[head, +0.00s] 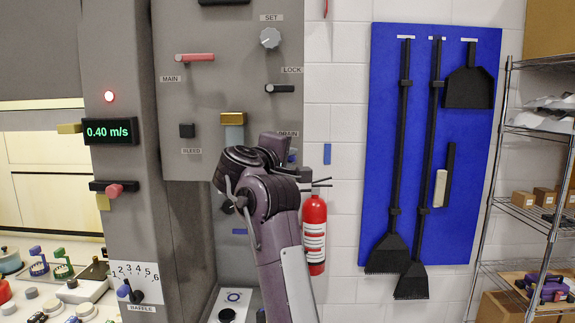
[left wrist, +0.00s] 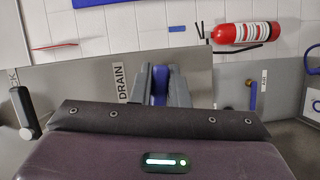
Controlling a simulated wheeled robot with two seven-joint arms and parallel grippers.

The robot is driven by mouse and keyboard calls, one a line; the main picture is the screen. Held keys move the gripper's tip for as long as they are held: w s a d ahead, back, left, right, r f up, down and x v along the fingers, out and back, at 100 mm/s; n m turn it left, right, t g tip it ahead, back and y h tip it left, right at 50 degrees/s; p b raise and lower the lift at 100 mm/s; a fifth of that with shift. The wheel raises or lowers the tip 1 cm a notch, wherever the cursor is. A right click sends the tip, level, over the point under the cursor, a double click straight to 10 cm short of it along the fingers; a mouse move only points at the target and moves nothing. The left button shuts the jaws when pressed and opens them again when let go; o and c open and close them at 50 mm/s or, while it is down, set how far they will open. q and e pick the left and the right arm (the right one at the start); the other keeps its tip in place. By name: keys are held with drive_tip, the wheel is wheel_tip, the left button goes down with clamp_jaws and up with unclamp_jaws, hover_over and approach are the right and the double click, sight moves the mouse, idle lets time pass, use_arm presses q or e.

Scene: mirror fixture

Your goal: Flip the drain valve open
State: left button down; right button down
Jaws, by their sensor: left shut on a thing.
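The drain valve's blue handle (left wrist: 159,82) sits between the grey fingers of my left gripper (left wrist: 162,90) in the left wrist view. The gripper is shut on it, next to the DRAIN label (left wrist: 120,82). In the head view my left gripper (head: 276,145) is at the lower right of the grey panel (head: 225,95), just below the DRAIN label (head: 288,133). My own wrist hides most of the valve there, so its exact angle is hard to read. My right gripper is not in view.
The panel also carries the red MAIN lever (head: 195,58), the black LOCK lever (head: 280,88), the SET knob (head: 270,38) and the BLEED knob (head: 187,130). A red fire extinguisher (head: 314,230) hangs close right of my forearm. A blue tool board (head: 385,110) and wire shelves (head: 530,130) stand farther right.

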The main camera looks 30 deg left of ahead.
use_arm(q)
drive_tip(key=shift+n+t+b, duration=0.3)
drive_tip(key=shift+n+b, duration=0.4)
drive_tip(key=shift+b, duration=0.3)
drive_tip(key=shift+r+n+b, duration=0.3)
drive_tip(key=shift+r, duration=0.15)
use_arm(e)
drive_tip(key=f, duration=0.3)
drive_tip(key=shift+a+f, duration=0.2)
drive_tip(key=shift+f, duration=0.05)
use_arm(q)
drive_tip(key=c, duration=1.4)
unclamp_jaws()
drive_tip(key=shift+w, duration=0.1)
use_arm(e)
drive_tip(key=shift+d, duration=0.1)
use_arm(q)
drive_tip(key=shift+s, duration=0.35)
drive_tip(key=s+d, duration=0.1)
drive_tip(key=s, duration=0.6)
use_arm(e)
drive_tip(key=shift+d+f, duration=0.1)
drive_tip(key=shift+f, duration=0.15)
